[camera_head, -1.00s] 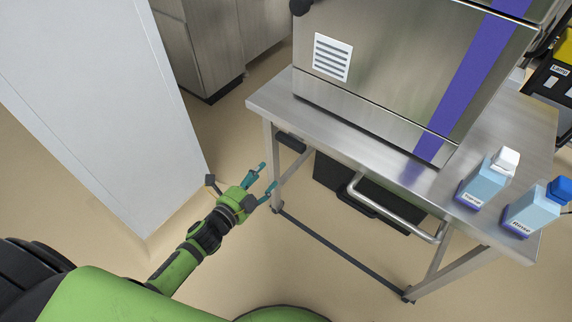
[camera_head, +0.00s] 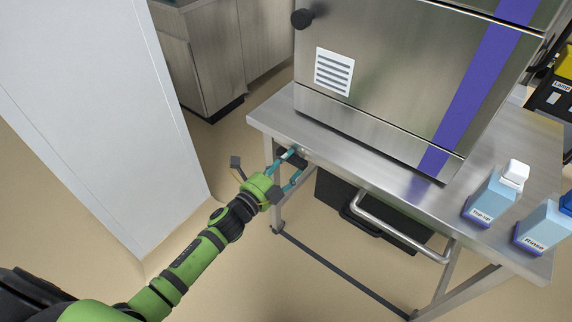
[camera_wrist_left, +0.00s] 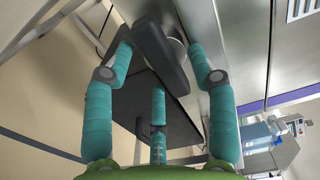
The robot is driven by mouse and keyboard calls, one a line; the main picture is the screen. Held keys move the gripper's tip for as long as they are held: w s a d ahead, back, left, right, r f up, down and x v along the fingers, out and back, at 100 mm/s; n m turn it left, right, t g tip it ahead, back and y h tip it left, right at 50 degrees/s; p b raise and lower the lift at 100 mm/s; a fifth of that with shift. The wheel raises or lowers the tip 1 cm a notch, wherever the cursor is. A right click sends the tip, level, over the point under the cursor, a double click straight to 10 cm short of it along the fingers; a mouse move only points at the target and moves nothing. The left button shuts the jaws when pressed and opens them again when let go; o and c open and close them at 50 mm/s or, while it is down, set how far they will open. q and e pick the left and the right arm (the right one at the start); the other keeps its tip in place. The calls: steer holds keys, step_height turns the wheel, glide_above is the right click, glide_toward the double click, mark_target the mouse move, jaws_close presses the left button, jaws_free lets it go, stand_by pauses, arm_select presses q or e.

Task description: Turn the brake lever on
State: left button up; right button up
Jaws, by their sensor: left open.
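The brake lever (camera_head: 285,160) is a black bar under the left front edge of the steel table. My left gripper (camera_head: 292,167) is at it, with its teal fingers spread open on either side of the lever and partly covering it. In the left wrist view the dark lever (camera_wrist_left: 160,52) lies between the open fingertips, with its round grey mount behind it. I cannot tell whether any finger touches it. My right gripper is not in view.
The steel table (camera_head: 400,187) carries the tray sealer (camera_head: 395,80) and two labelled bottles, one marked Top-up (camera_head: 484,203) and one marked Rinse (camera_head: 540,228). A bent handle (camera_head: 392,225) sticks out in front. A white wall (camera_head: 100,110) stands at the left.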

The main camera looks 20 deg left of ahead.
arm_select(q)
jaws_close()
